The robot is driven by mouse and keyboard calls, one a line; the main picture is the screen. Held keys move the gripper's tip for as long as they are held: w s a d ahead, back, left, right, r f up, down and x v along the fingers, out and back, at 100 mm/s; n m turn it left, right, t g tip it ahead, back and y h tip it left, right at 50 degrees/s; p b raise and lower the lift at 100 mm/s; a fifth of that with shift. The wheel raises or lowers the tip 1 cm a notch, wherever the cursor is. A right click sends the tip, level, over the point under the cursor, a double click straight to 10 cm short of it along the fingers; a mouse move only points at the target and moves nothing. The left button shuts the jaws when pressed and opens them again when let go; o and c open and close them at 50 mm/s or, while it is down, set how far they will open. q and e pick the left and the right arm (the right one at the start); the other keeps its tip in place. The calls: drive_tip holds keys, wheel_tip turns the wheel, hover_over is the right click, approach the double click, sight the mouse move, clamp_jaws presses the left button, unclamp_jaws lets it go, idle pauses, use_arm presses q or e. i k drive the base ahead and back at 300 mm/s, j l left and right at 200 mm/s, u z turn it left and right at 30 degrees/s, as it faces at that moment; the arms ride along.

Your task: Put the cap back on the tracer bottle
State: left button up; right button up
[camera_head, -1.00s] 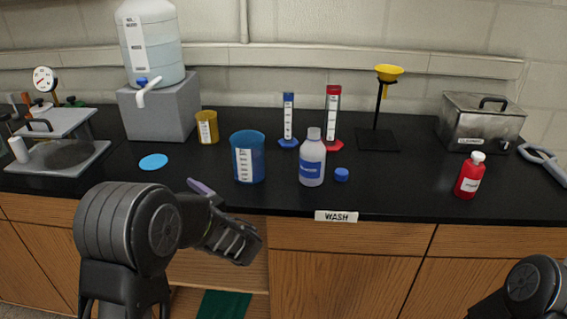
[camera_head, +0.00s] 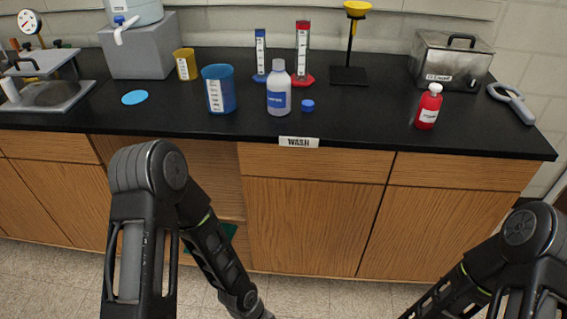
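A translucent white bottle with a blue label (camera_head: 278,92) stands upright near the middle of the black counter, and its narrow neck shows no blue cap on it. A small blue cap (camera_head: 308,105) lies on the counter just right of the bottle, apart from it. The label text is too small to read. My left arm comes down from the left in front of the cabinets, and its gripper is below the bottom edge. My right arm is at the lower right, and its gripper is also out of view.
A blue beaker (camera_head: 219,89) stands close left of the bottle. Blue (camera_head: 260,55) and red (camera_head: 303,52) cylinders stand behind. A red bottle with a white cap (camera_head: 429,106) is to the right. The counter's front strip is clear around the WASH label (camera_head: 299,142).

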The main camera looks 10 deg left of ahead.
sight(279, 83)
drive_tip(key=i+l, duration=0.1)
drive_tip(key=l, duration=0.3)
drive_tip(key=i+l, duration=0.15)
drive_tip(key=l, duration=0.25)
drive_tip(key=i+l, duration=0.1)
drive_tip(key=l, duration=0.35)
drive_tip(key=i+l, duration=0.15)
drive_tip(key=l, duration=0.25)
drive_tip(key=i+l, duration=0.1)
drive_tip(key=l, duration=0.3)
drive_tip(key=u, duration=2.05)
